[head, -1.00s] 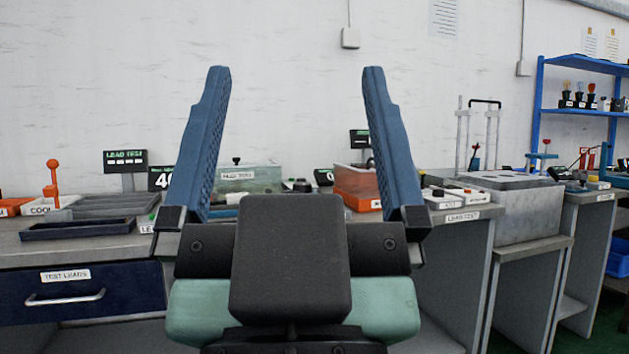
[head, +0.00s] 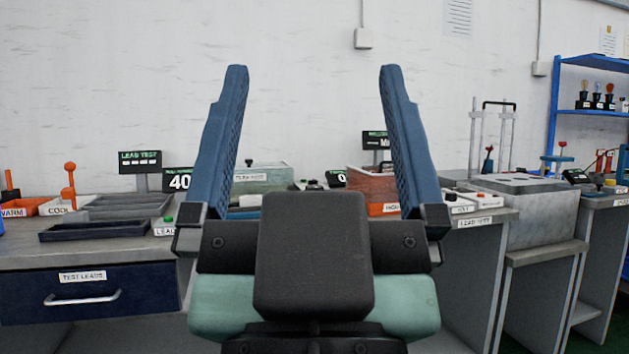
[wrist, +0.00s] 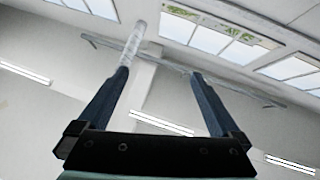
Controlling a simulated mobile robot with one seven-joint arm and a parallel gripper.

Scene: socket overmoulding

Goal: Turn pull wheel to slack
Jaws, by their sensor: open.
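My gripper (head: 315,80) is open and empty, its two blue fingers spread wide and pointing up in the head view. In the wrist view my gripper (wrist: 160,75) also shows open, with only the ceiling, windows and lights behind it. I cannot make out a pull wheel for certain in either view. On the bench to the right stands a frame with grey posts and a black top handle (head: 498,104), beside a large grey box (head: 540,218). My gripper is well apart from them.
A long grey bench (head: 90,255) runs across the view, with a navy drawer (head: 90,292) at left. Dark trays (head: 105,230), a lead test display (head: 140,162), an orange bin (head: 375,188) and a blue shelf (head: 590,112) stand along it.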

